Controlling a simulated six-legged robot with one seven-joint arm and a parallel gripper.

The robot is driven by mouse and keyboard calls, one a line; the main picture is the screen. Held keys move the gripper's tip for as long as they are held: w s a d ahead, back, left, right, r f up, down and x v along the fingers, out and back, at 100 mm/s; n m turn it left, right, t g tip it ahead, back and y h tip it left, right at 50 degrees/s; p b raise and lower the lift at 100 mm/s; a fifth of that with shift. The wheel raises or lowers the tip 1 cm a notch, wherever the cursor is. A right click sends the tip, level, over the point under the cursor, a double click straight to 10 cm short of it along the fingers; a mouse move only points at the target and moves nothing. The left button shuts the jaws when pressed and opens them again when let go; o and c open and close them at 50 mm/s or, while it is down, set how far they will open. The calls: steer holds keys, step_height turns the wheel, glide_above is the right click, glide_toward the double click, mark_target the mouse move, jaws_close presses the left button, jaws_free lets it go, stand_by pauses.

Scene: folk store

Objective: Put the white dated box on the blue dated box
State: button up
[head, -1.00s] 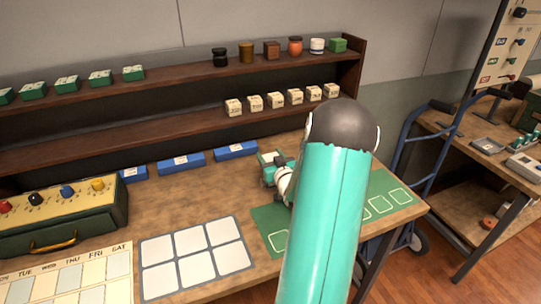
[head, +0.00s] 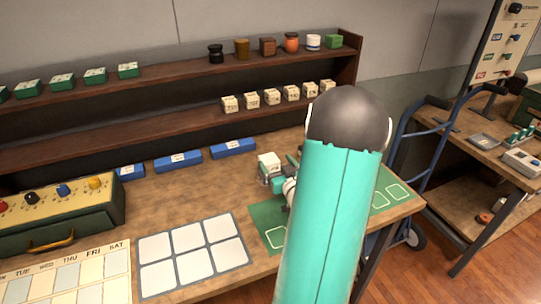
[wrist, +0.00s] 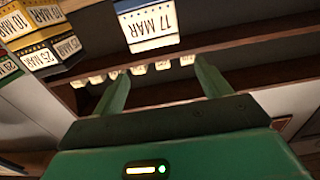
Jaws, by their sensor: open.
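A small white box (head: 269,161) shows in the head view just behind and left of my gripper (head: 278,181), above the table. Its lower part is hard to make out. In the wrist view, my gripper (wrist: 162,80) has its two green fingers spread with nothing between them. A white-faced box with blue edging, marked 17 MAR (wrist: 150,27), is at the top of that view, beyond the fingertips and apart from them. I cannot tell whether it is the same box as in the head view. My arm hides part of the table.
Blue boxes (head: 233,148) lie along the back of the table. Cream boxes (head: 271,97) stand on the lower shelf. Other dated boxes, one yellow-edged (wrist: 27,22), show at the wrist view's left. A white-squared mat (head: 194,255) lies in front, with a green mat (head: 268,222) beside it.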

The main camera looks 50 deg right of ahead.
steer(key=shift+v, duration=1.85)
steer(key=w+a+r+n+g+y, duration=0.2)
steer(key=w+a+r, duration=0.25)
steer(key=a, duration=0.35)
steer(key=w+a+r+n+g+y, duration=0.1)
steer(key=w+a+r+g, duration=0.25)
steer(key=w+a, duration=0.35)
steer(key=s+a+r+n+g+y, duration=0.1)
steer(key=s+a, duration=0.6)
steer(key=a, duration=0.7)
steer(key=s+a+r+n+g+y, duration=0.2)
steer(key=s+a, duration=0.6)
steer(key=a, duration=0.5)
step_height(320, 180, up, 2)
steer(key=g+y, duration=0.1)
steer(key=y, duration=0.2)
steer(key=shift+s+a+r, duration=0.15)
steer(key=shift+a+r, duration=0.1)
steer(key=shift+a, duration=0.1)
